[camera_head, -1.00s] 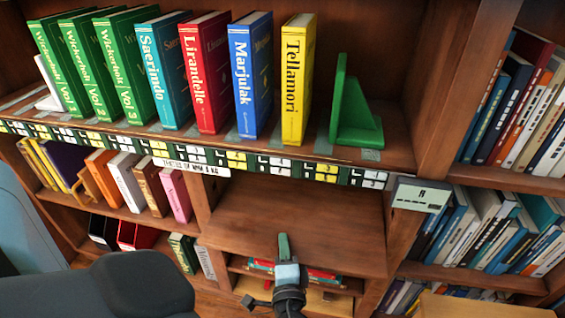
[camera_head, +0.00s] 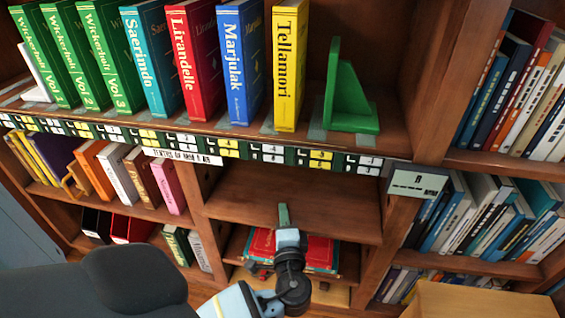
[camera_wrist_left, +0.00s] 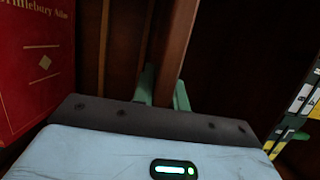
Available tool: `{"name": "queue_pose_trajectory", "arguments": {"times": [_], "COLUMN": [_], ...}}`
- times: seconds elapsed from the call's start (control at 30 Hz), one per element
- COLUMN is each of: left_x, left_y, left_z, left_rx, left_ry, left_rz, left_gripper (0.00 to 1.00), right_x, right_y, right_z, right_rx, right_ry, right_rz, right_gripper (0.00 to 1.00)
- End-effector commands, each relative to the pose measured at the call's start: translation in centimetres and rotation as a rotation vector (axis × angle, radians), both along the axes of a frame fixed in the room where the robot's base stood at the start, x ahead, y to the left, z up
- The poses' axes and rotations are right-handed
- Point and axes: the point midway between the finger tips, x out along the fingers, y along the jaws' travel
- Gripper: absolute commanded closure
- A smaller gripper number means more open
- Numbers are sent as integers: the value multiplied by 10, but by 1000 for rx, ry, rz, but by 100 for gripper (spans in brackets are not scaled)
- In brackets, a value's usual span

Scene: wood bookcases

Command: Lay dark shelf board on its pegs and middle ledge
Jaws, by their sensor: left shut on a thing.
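The dark shelf board (camera_head: 335,207) lies roughly level in the lower middle bay of the bookcase. My left gripper (camera_head: 283,220) is shut on its front edge near the middle, with one green finger on top. In the left wrist view the board (camera_wrist_left: 177,40) shows edge-on as a brown strip between the green fingers of the gripper (camera_wrist_left: 164,92). The pegs and the middle ledge are hidden, so I cannot tell whether the board touches them. My right gripper is not in view.
Red books (camera_head: 322,252) lie just below the board; a red atlas (camera_wrist_left: 35,65) fills the left of the wrist view. Above is a labelled shelf edge (camera_head: 268,152) with upright books and a green bookend (camera_head: 347,95). A wooden block-like surface (camera_head: 470,300) stands at lower right.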

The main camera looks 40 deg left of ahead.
Motion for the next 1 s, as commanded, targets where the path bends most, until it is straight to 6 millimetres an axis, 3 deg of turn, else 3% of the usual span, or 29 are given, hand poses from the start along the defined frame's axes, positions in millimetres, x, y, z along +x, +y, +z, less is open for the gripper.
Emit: {"name": "queue_pose_trajectory", "arguments": {"times": [0.43, 1.0], "left_x": [24, 29], "left_y": [15, 17], "left_z": [3, -11], "left_rx": [4, 3], "left_ry": [-8, -8], "left_rz": [1, 0], "left_gripper": [100, 100], "right_x": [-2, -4], "right_y": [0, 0], "right_z": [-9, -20], "right_rx": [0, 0], "right_ry": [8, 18], "right_rz": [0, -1], "right_gripper": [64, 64]}}
